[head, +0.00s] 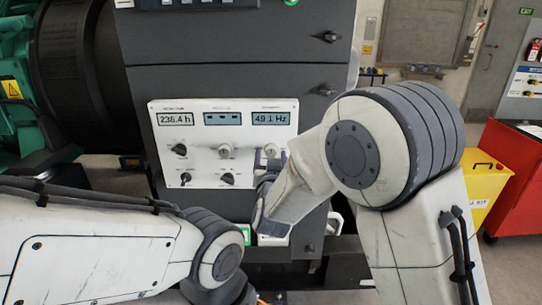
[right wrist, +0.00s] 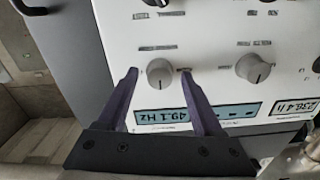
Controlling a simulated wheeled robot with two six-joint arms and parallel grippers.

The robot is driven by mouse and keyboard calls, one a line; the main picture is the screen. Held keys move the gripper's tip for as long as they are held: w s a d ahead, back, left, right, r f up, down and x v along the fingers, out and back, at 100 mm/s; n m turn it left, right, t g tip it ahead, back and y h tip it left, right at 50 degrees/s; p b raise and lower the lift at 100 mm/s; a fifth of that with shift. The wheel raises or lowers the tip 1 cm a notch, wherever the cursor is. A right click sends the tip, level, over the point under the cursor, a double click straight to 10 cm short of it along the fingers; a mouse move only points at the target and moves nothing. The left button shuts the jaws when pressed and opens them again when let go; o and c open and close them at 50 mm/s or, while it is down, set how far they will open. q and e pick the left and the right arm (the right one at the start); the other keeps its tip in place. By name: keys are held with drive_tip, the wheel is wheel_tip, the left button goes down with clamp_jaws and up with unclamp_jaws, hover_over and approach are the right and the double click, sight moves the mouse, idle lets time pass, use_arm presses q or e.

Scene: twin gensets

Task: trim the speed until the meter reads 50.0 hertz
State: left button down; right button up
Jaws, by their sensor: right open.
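The white control panel (head: 215,112) is on the dark genset cabinet. Its right-hand meter (head: 271,118) reads 49.1 Hz, and the same reading shows upside down in the right wrist view (right wrist: 165,115). A pale round knob (head: 270,150) sits below that meter; it also shows in the right wrist view (right wrist: 160,72). My right gripper (right wrist: 159,74) is open, its two purple fingers on either side of this knob with gaps visible. I cannot tell how deep the fingertips reach. My left arm shows at lower left, but its gripper is out of view.
A second pale knob (head: 225,151) is beside it, under the middle display (head: 222,118). Several dark knobs, such as the left one (head: 180,150), share the panel. A yellow bin (head: 484,182) and a red cabinet (head: 514,175) stand at the right.

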clamp_jaws()
drive_tip(key=shift+f+m+b, duration=0.15)
drive_tip(key=shift+m+b, duration=0.25)
drive_tip(key=shift+b, duration=0.3)
drive_tip(key=m+b, duration=0.7)
drive_tip(key=b, duration=0.3)
drive_tip(key=shift+a+m, duration=0.1)
drive_tip(key=shift+m, duration=0.3)
drive_tip(key=shift+m+b, duration=1.1)
drive_tip(key=shift+b, duration=0.15)
unclamp_jaws()
drive_tip(key=s, duration=1)
drive_tip(key=shift+s, duration=0.25)
